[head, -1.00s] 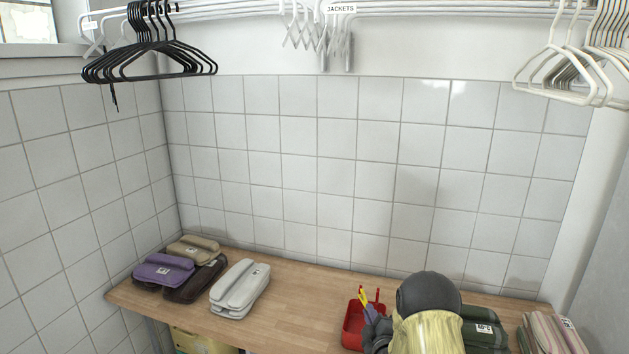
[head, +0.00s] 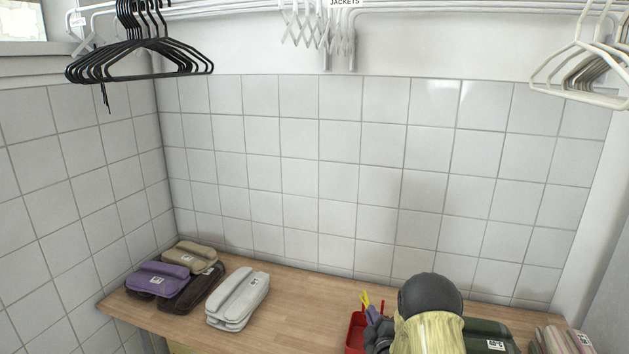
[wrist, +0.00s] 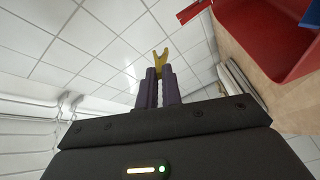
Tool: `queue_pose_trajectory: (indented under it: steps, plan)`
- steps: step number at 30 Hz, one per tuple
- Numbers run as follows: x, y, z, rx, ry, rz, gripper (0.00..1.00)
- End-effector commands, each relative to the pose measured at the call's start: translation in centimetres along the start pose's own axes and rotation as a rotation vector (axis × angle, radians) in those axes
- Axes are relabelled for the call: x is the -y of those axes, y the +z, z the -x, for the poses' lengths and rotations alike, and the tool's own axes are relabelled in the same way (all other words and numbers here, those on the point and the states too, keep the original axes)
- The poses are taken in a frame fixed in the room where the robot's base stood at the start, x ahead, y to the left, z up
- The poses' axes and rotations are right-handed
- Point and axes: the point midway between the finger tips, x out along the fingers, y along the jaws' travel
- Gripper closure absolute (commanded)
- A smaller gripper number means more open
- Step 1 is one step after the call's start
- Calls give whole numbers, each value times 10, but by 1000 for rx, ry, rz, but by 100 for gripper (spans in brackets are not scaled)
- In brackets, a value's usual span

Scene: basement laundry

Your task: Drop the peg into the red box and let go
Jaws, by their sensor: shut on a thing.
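A yellow peg (wrist: 160,59) with a forked end stands out from between the purple fingers of my gripper (wrist: 158,80) in the wrist view. My gripper is shut on it. In the head view the yellow peg (head: 366,300) shows just above the far part of the red box (head: 355,335), with my gripper (head: 371,314) behind it. My arm hides the right part of the box. In the wrist view the red box (wrist: 262,45) is at the upper right, apart from the peg. A blue thing (wrist: 311,14) shows at its edge.
On the wooden counter (head: 295,315) a white case (head: 238,298) stands left of the box. Purple (head: 160,279), tan and dark cases lie at the far left. A green case (head: 490,335) and pink cases (head: 560,340) are at the right. Hangers (head: 140,60) hang above.

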Motion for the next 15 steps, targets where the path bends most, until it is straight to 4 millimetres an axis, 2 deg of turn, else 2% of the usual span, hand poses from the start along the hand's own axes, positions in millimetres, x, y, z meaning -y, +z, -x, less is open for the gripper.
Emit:
queue_pose_trajectory:
  steps: [9, 15]
  plan:
    - [39, 8, -1, -9, -5, 0, 100]
    - [50, 15, 0, -7, -4, 0, 100]
